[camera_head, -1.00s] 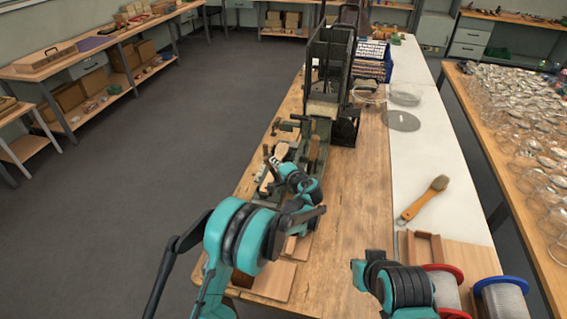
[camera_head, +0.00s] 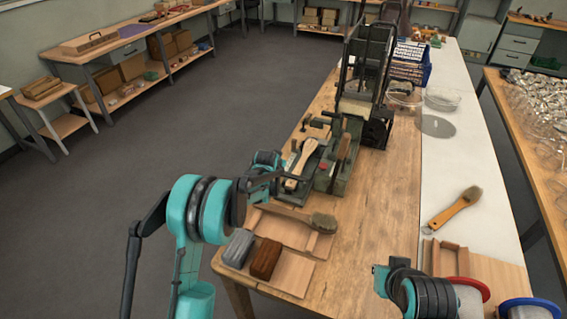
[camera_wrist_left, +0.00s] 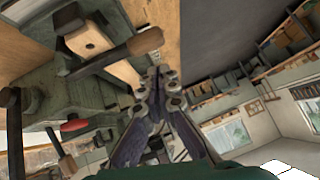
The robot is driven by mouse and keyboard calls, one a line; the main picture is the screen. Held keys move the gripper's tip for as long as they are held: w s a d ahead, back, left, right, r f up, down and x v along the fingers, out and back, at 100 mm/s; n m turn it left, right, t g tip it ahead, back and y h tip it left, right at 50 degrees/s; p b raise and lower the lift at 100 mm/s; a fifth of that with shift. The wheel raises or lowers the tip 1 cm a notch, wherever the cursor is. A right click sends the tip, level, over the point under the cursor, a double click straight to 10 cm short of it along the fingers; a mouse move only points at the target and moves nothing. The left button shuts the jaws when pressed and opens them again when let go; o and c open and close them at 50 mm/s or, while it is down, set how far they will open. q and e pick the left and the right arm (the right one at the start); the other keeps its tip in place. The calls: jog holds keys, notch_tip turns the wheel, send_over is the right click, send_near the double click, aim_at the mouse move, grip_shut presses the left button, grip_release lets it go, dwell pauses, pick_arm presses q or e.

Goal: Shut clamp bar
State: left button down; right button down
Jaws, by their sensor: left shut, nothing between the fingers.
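The dark green fixture (camera_head: 343,178) stands on the wooden table, with a pale wooden brush handle (camera_head: 300,160) lying along its left part. In the left wrist view, a dark bar with a rounded brown wooden grip (camera_wrist_left: 143,41), seemingly the clamp bar, sticks out from the fixture. From this angle I cannot tell how far it is closed. My left gripper (camera_wrist_left: 157,88) is shut and empty, just beside the grip with a small apparent gap.
A tall dark frame (camera_head: 370,65) stands behind the fixture. Another brush (camera_head: 455,207) lies on the white surface.

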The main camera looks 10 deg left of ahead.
pick_arm(q)
jog(key=f, duration=0.1)
jog(key=a+f+b, duration=0.1)
jog(key=f, duration=0.1)
jog(key=shift+w+a+b, duration=0.1)
jog(key=shift+a+b, duration=0.05)
jog(key=shift+b, duration=0.15)
jog(key=shift+f, duration=0.15)
dwell(0.3)
jog(key=s+a+r+p, duration=0.1)
jog(key=s+r+p, duration=0.3)
jog(key=r, duration=0.7)
jog(key=s, duration=0.2)
jog(key=shift+s+a+r+p, duration=0.2)
jog(key=shift+s+a+p, duration=0.2)
